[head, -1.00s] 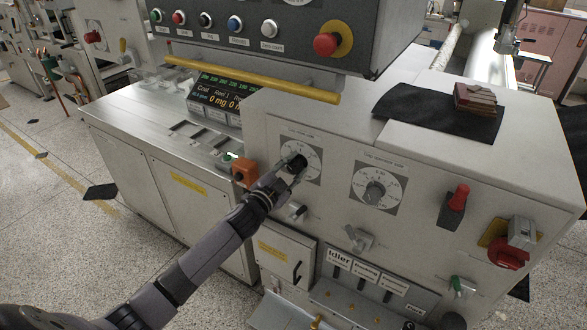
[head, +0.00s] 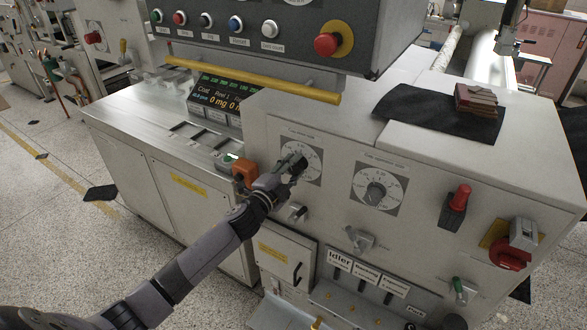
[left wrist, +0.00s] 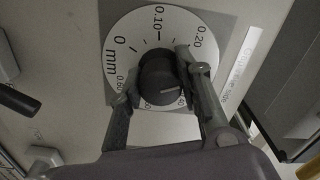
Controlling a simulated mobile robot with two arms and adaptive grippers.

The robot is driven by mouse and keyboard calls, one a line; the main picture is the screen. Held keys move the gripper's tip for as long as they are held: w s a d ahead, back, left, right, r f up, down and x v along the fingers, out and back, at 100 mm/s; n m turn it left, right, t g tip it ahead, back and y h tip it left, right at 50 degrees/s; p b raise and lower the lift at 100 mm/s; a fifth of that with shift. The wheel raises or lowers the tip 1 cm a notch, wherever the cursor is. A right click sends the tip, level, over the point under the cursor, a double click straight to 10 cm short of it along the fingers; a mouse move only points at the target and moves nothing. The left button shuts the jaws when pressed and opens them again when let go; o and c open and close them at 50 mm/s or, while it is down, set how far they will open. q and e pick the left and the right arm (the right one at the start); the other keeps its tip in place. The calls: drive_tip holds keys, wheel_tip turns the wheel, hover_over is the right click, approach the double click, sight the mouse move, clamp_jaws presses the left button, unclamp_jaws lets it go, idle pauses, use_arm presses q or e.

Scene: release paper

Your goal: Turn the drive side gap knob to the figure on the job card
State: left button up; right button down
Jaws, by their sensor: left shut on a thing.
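The drive side gap knob is the left of two dials on the machine's front panel. It is a black round knob (left wrist: 158,75) on a white dial (left wrist: 128,28) marked 0 mm, 0.10, 0.20 and up to 0.60; the dial also shows in the head view (head: 313,172). My left gripper (head: 296,163) is shut on the knob, one finger on each side, as the left wrist view (left wrist: 157,74) shows. A pale line marks the knob face; which figure it points to is unclear. I cannot pick out a job card.
A second dial knob (head: 376,192) sits to the right. A red emergency button (head: 327,44) is above. A yellow bar (head: 250,79) crosses above the panel.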

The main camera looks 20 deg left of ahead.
use_arm(q)
drive_tip(key=o, duration=1.2)
drive_tip(key=shift+s+f, duration=0.1)
drive_tip(key=shift+s, duration=0.25)
drive_tip(key=s, duration=0.3)
drive_tip(key=s+a, duration=0.1)
drive_tip(key=s, duration=0.7)
drive_tip(key=shift+s+a, duration=0.15)
